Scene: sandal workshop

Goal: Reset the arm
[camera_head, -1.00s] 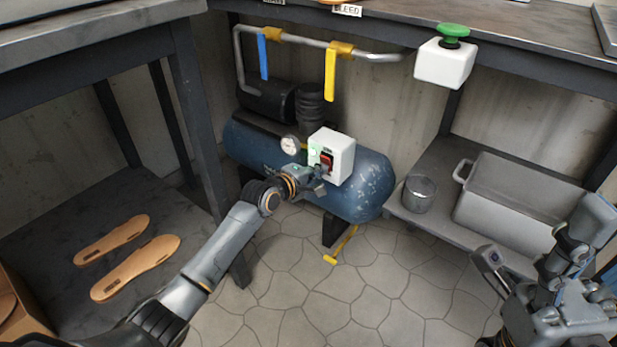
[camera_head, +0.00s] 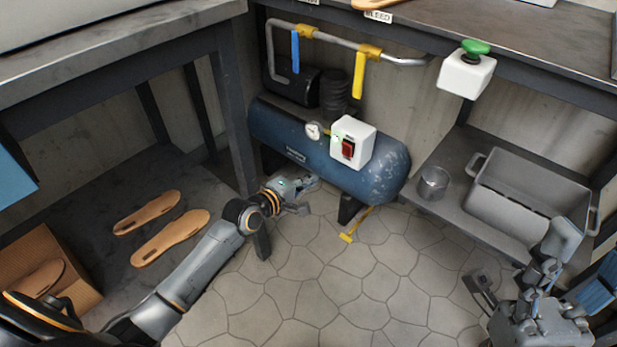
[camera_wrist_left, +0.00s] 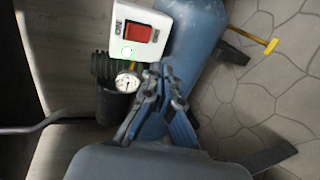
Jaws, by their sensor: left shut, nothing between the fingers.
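My left gripper (camera_head: 303,194) is shut and empty, in front of and below the blue compressor tank (camera_head: 285,140). It is apart from the white switch box (camera_head: 364,138) with its red rocker switch (camera_head: 348,149). In the left wrist view the gripper fingers (camera_wrist_left: 160,82) show close together, with the switch box (camera_wrist_left: 124,33) above them and a lit green light on it. My right arm shows at the lower right; its gripper (camera_head: 482,286) is partly in view, and its finger state is unclear.
A blue valve handle (camera_head: 295,50) and a yellow one (camera_head: 359,75) hang from the pipe. A green button box (camera_head: 465,75) sits under the bench edge. A grey bin (camera_head: 530,203) and a glass jar (camera_head: 433,182) stand on the right shelf. Sandal soles (camera_head: 170,238) lie at left.

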